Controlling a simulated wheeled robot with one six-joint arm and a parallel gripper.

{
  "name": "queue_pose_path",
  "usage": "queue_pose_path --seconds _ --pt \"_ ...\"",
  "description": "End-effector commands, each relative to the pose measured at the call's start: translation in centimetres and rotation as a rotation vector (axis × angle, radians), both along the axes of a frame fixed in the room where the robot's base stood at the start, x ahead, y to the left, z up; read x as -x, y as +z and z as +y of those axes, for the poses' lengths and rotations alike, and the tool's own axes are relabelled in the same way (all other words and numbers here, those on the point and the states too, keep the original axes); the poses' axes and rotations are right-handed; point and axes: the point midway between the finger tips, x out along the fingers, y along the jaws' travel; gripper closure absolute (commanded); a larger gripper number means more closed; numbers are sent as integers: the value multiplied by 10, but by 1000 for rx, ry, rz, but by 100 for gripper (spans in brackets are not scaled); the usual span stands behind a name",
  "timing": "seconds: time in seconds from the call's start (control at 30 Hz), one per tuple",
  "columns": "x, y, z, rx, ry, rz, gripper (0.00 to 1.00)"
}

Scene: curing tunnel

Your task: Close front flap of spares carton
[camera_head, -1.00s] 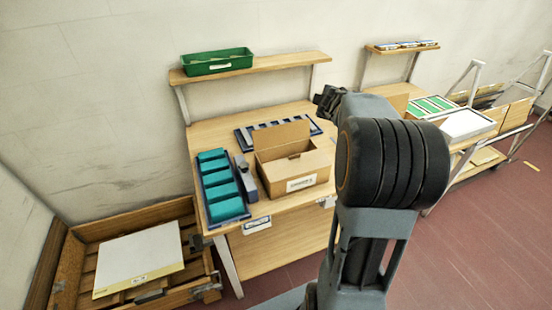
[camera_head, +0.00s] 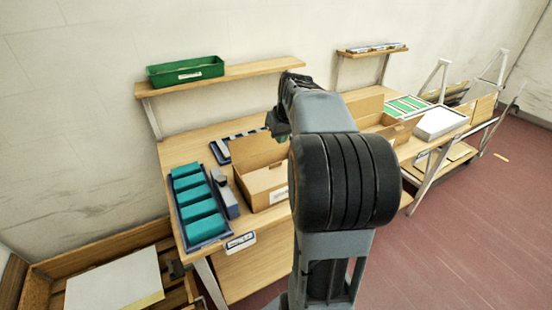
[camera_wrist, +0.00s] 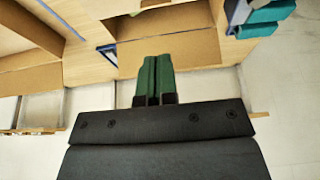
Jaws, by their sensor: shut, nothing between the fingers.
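An open brown carton (camera_head: 262,188) stands on the workbench, with a tall flap (camera_head: 257,151) raised at its back. My arm covers its right side and part of the pale label on its front. A second open carton (camera_head: 397,131) stands further right, partly behind my arm. I cannot read which one is the spares carton. My gripper (camera_head: 277,124) is shut and empty, above the back of the first carton. In the wrist view its green fingers (camera_wrist: 154,72) overlap a brown carton panel (camera_wrist: 195,48); I cannot tell whether they touch it.
A blue tray of teal blocks (camera_head: 197,240) and a grey-purple part (camera_head: 224,196) sit left of the carton. A green bin (camera_head: 186,71) is on the shelf above. A wooden crate (camera_head: 35,290) is at lower left. A white tray (camera_head: 440,123) stands at right.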

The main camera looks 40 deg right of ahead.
Motion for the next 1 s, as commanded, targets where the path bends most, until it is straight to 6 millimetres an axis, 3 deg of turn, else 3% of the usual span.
queue_pose_path --seconds 0.2,0.5,0.73,1.0 --pt "-14 -41 -3 -2 -2 6 100" --pt "-27 -87 -6 -1 -6 3 100" --pt "-30 -105 -7 1 -7 1 100" --pt "-31 -110 -7 2 -7 1 100"
